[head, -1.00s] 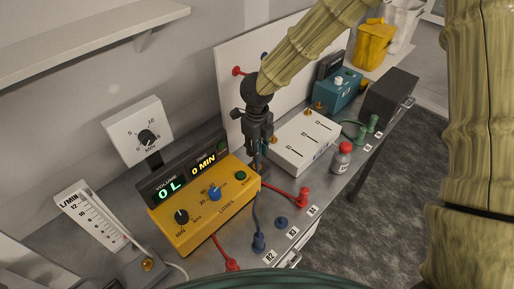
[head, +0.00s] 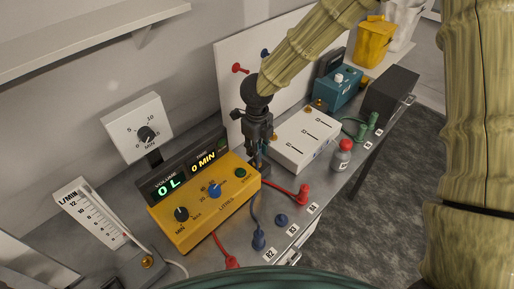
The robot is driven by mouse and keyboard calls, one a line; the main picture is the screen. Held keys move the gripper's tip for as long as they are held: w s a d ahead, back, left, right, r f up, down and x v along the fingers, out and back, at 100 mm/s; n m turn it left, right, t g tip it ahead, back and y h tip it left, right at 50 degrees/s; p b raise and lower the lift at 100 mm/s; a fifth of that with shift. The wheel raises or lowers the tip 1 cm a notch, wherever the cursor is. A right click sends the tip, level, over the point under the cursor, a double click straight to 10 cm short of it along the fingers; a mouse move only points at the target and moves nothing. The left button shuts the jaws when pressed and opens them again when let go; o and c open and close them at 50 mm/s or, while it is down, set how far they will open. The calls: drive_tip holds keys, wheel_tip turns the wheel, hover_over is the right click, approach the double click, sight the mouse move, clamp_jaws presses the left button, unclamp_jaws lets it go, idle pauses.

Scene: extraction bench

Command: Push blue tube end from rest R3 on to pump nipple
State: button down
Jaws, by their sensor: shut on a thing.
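My gripper (head: 258,163) points down at the right end of the yellow pump unit (head: 193,222), close to its side. It is shut on the blue tube end, which is mostly hidden by the fingers and the unit.
A red tube end (head: 303,196) lies by R4, another red fitting (head: 232,262) by the front edge. A white box (head: 304,140) stands right of my gripper, with a red-capped bottle (head: 341,157) beside it. A white panel (head: 228,75) rises behind.

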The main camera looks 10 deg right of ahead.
drive_tip(key=shift+f, duration=0.8)
drive_tip(key=c, duration=1.2)
unclamp_jaws()
wheel_tip(320, 180, up, 3)
drive_tip(key=shift+r+p, duration=0.2)
drive_tip(key=shift+p, duration=0.2)
drive_tip(key=shift+f+b, duration=0.35)
drive_tip(key=shift+b, duration=0.75)
